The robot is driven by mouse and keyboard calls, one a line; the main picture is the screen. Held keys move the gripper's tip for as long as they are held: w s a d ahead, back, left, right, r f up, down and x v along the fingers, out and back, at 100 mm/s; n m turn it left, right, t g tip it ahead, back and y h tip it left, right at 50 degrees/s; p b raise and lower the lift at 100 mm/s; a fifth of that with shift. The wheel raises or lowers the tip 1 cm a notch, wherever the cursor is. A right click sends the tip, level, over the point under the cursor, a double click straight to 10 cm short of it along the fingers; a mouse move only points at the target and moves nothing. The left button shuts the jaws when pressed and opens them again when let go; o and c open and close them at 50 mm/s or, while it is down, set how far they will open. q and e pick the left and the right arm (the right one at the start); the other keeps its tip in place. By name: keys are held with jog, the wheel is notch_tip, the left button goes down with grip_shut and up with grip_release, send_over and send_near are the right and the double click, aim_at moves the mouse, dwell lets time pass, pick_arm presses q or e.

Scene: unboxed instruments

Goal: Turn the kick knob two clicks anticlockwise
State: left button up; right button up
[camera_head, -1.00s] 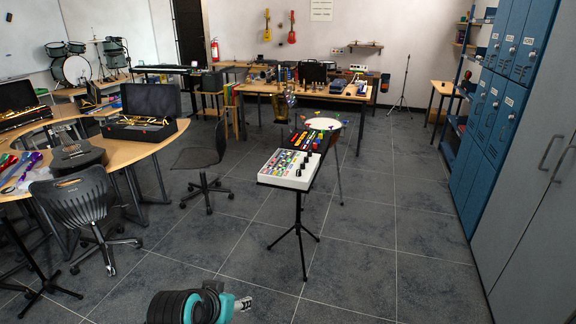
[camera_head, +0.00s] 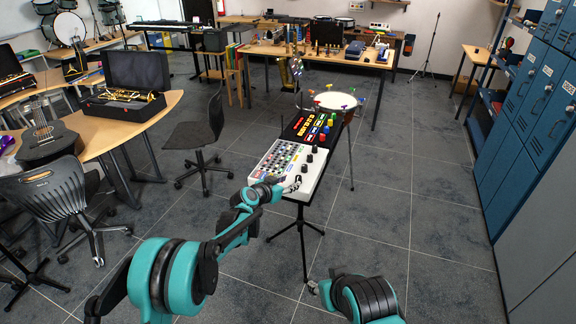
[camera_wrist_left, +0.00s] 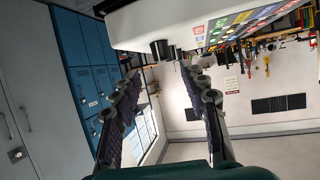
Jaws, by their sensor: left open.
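A white drum machine (camera_head: 262,168) with coloured pads and a column of black knobs (camera_head: 309,158) sits on a black stand. I cannot read the labels, so I cannot tell which knob is the kick knob. My left gripper (camera_head: 293,185) is at the near right corner of the machine, by the near end of the knob column, and partly hides it. In the left wrist view the open fingers (camera_wrist_left: 160,73) point at the machine's edge. A black knob (camera_wrist_left: 159,49) shows just beyond and between the fingertips, apparently untouched.
A black panel (camera_head: 308,128) with coloured knobs adjoins the machine's far side. A drum (camera_head: 335,101) stands behind it. A chair (camera_head: 197,135) and a curved desk (camera_head: 139,109) are on the left; blue lockers (camera_head: 518,120) line the right. Floor right of the stand is clear.

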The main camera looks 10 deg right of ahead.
aim_at(297, 179)
pick_arm(q)
jog(key=shift+x, duration=0.9)
jog(key=b+x, duration=0.2)
jog(key=x, duration=0.4)
jog(key=shift+w+f, duration=0.1)
jog(key=shift+f, duration=0.05)
jog(key=shift+w+d, duration=0.25)
grip_shut()
